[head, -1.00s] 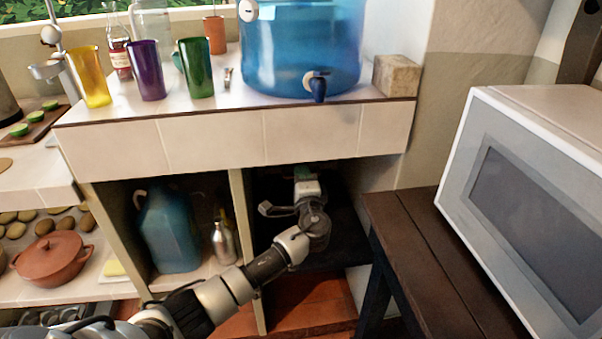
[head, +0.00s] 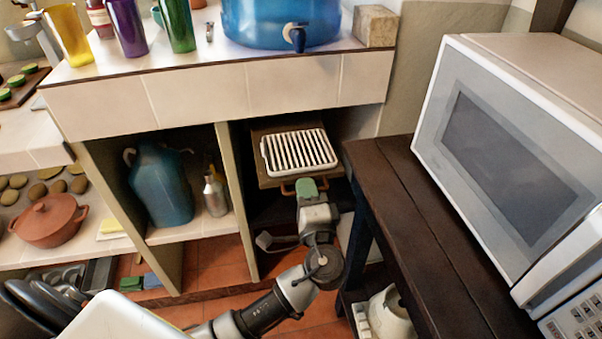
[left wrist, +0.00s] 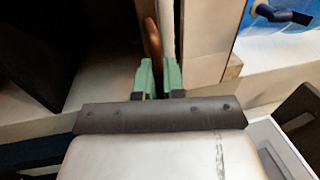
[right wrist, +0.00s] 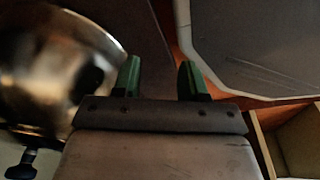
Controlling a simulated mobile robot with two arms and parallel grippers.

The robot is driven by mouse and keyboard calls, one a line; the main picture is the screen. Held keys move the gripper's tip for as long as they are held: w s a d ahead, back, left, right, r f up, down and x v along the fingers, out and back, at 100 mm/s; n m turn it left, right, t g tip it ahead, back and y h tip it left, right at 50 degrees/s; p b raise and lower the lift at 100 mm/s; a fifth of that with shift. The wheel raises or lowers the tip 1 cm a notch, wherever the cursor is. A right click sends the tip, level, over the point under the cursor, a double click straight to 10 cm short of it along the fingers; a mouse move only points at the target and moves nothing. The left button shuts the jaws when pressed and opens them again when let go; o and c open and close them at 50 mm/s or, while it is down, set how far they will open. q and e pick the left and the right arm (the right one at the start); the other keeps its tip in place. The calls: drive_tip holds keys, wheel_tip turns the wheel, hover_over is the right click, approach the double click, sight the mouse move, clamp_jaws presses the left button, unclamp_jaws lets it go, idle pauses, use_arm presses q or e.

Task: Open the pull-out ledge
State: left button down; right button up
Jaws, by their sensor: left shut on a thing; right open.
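The pull-out ledge (head: 270,182) is a brown wooden board under the tiled counter, in the right-hand bay. It sticks out from the bay, and a white slatted rack (head: 300,152) lies on it. A copper-coloured handle (head: 288,190) is on its front edge. My left gripper (head: 306,188) is at that front edge, shut on the handle, and partly hides it. The left wrist view shows the handle (left wrist: 152,40) at the green fingertips (left wrist: 158,78). My right gripper (right wrist: 160,78) is open with nothing between its fingers; I cannot pick it out in the head view.
A dark wooden table (head: 400,185) with a white microwave (head: 520,150) stands close on the right. A blue jug (head: 160,185) and a metal bottle (head: 215,195) stand in the left bay. In the right wrist view, a shiny metal vessel (right wrist: 50,70) is close to the fingers.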

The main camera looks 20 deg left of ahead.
use_arm(q)
drive_tip(key=shift+s+d+f, duration=0.15)
drive_tip(key=shift+s+d, duration=0.25)
drive_tip(key=shift+s, duration=0.1)
drive_tip(key=shift+f, duration=0.1)
drive_tip(key=c, duration=1.5)
unclamp_jaws()
drive_tip(key=shift+o, duration=1.3)
drive_tip(key=shift+s+d+r, duration=0.15)
drive_tip(key=shift+r, duration=0.05)
